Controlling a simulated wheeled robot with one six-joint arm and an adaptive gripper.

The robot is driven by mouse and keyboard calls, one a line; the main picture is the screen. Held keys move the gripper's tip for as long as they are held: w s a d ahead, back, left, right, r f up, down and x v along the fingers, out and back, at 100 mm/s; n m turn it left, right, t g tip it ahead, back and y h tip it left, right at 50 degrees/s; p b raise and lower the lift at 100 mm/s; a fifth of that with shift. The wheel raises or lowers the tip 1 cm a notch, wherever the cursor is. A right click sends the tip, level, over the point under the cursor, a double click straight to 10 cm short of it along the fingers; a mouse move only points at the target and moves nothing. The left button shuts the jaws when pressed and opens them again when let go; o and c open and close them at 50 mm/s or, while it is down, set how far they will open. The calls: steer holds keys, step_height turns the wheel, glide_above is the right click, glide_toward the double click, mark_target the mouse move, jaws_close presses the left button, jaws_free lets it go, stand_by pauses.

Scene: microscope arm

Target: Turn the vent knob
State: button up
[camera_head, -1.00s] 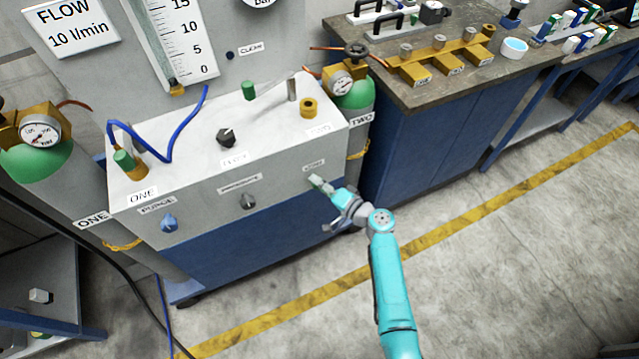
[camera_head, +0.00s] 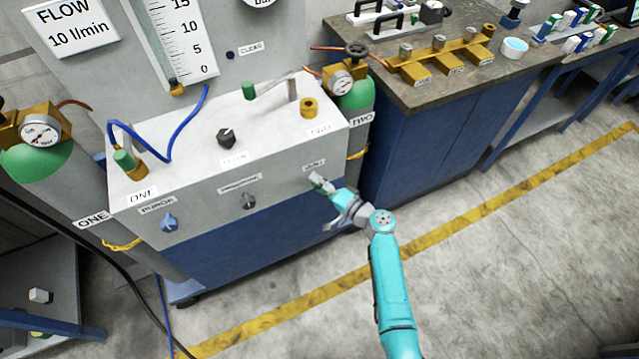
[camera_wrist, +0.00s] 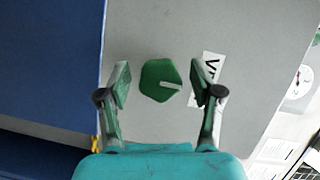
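The green vent knob (camera_wrist: 161,81) shows in the wrist view on the grey panel, with a white pointer mark. It stands between the two fingers of my gripper (camera_wrist: 160,85), with a gap on each side. My gripper is open and touches neither side of it. A label (camera_wrist: 209,68) starting with V is partly behind the right finger. In the head view my gripper (camera_head: 320,183) is at the right end of the front panel (camera_head: 282,190), below a small label, and hides most of the knob there.
A blue purge knob (camera_head: 169,222) and a grey knob (camera_head: 248,201) sit left on the same panel. A black knob (camera_head: 226,137) and a blue hose (camera_head: 184,128) are on top. Gas cylinder two (camera_head: 356,95) and a blue bench (camera_head: 425,140) stand right. The floor in front is clear.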

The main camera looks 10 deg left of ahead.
steer(key=v, duration=1.2)
stand_by(0.5)
